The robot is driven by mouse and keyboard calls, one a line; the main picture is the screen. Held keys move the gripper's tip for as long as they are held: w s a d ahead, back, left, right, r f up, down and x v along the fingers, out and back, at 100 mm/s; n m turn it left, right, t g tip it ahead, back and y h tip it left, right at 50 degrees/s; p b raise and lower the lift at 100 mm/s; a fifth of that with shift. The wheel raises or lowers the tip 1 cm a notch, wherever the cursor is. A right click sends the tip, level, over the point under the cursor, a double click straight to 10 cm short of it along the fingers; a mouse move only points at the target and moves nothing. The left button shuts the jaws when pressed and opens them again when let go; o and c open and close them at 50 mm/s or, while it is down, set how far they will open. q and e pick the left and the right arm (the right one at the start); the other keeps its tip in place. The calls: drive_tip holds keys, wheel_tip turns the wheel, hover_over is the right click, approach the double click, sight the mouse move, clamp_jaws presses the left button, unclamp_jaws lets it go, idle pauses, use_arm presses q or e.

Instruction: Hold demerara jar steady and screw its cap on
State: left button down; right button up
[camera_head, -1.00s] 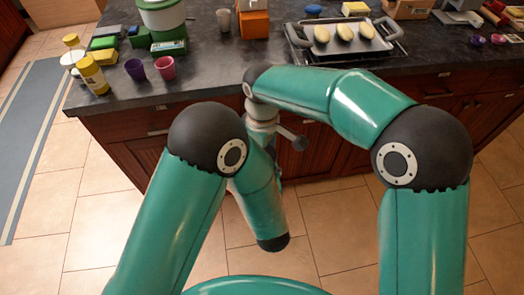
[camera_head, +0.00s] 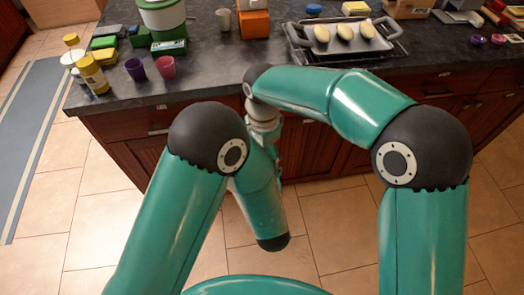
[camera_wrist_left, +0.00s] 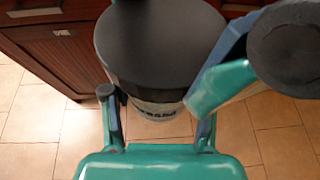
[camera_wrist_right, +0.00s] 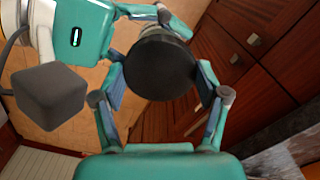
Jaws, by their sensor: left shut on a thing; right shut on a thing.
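The demerara jar (camera_wrist_left: 160,108) shows in the left wrist view as a pale body with dark lettering, mostly hidden under its wide black cap (camera_wrist_left: 160,45). My left gripper (camera_wrist_left: 157,122) is shut on the jar, one finger on each side. In the right wrist view the round black cap (camera_wrist_right: 160,66) lies between the fingers of my right gripper (camera_wrist_right: 160,88), which is shut on it. The cap sits over the jar; its thread cannot be seen. My left gripper also shows at the top of the right wrist view. In the head view my arms hide jar and grippers.
The dark counter (camera_head: 215,75) stands ahead, with wooden cabinets (camera_head: 130,150) below. Two cups (camera_head: 165,67), a yellow-labelled jar (camera_head: 92,75) and a green-and-white container (camera_head: 163,18) stand at its left. A tray (camera_head: 350,45) with pale oval items lies farther right. Tiled floor is open around me.

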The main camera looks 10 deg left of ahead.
drive_tip(key=o, duration=1.3)
drive_tip(key=shift+r, duration=0.1)
wheel_tip(320, 180, up, 12)
drive_tip(key=shift+w+f, duration=0.1)
drive_tip(key=shift+f, duration=0.15)
drive_tip(key=w+d+f+n+t+y, duration=0.15)
drive_tip(key=d+f, duration=0.25)
drive_tip(key=f, duration=0.7)
drive_tip(key=w+d+f+n+y, duration=0.1)
drive_tip(key=w+d+f+y, duration=0.15)
drive_tip(key=f, duration=0.75)
drive_tip(key=s+d+f+n, duration=0.2)
drive_tip(key=s+d+f, duration=0.3)
drive_tip(key=s+f, duration=0.3)
drive_tip(key=s+d+f+n, duration=0.2)
drive_tip(key=s+d+f, duration=0.3)
drive_tip(key=s, duration=0.9)
wheel_tip(320, 180, down, 3)
drive_tip(key=shift+r+n+g, duration=0.15)
drive_tip(key=shift+n+g, duration=0.2)
drive_tip(key=shift+g, duration=0.1)
